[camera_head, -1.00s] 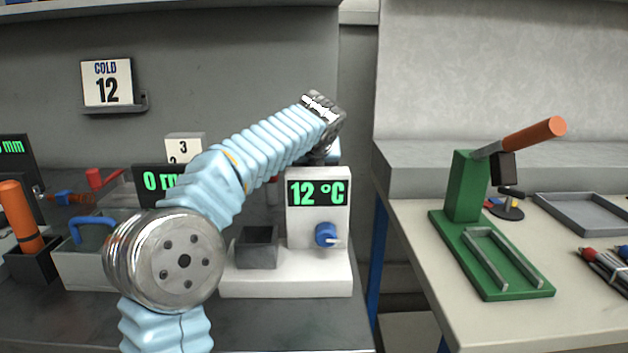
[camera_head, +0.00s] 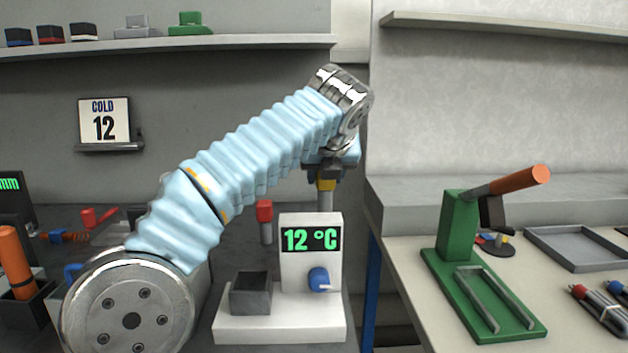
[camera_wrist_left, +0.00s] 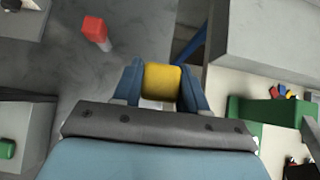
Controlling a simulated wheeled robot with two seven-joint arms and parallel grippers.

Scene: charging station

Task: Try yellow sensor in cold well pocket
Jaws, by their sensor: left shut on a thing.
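My left gripper (camera_head: 326,172) is shut on the yellow sensor (camera_head: 326,183), which has a yellow head and a grey stem pointing down. The sensor's yellow head also shows between the blue fingers in the left wrist view (camera_wrist_left: 162,82). The gripper holds it in the air above and behind the white station (camera_head: 280,325), near the right edge of its 12 °C display (camera_head: 311,240). The station has a dark, open-topped square pocket (camera_head: 250,293) at its front left and a blue knob (camera_head: 318,279). A sign (camera_head: 104,120) on the wall reads COLD 12. My right gripper is not in view.
A red-headed sensor (camera_head: 265,221) stands left of the display. A green press with an orange lever (camera_head: 520,180) and a grey tray (camera_head: 580,248) are on the right table. A shelf (camera_head: 160,45) runs along the upper left.

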